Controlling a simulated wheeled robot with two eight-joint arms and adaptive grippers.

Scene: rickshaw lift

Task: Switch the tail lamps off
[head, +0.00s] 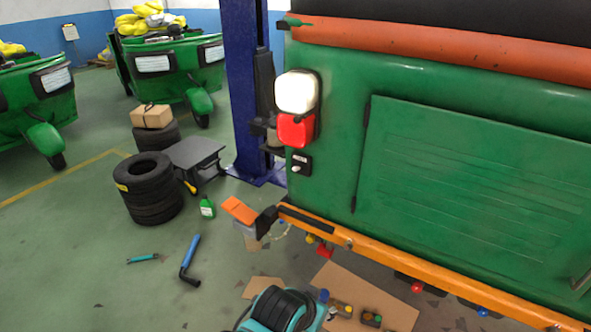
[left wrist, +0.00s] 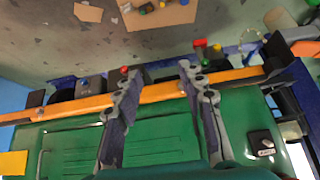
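A tail lamp unit on the green rickshaw's rear has a bright white upper lens (head: 296,91) and a bright red lower lens (head: 295,129). Below it is a small black switch box (head: 301,163) with a pale label and a light knob; the knob's exact position is too small to tell. The box also shows in the left wrist view (left wrist: 262,143), to the right of the fingers. My left gripper (left wrist: 156,80) is open and empty, with fingers wide apart, in front of the green panel and orange bar. No second lamp shows. My right gripper is out of view.
The orange bumper bar (head: 390,267) juts out below the panel (head: 470,190). A blue lift post (head: 243,90) stands left of the lamp. Tyres (head: 152,190), a blue-handled tool (head: 191,258) and cardboard (head: 365,295) with small parts lie on the floor.

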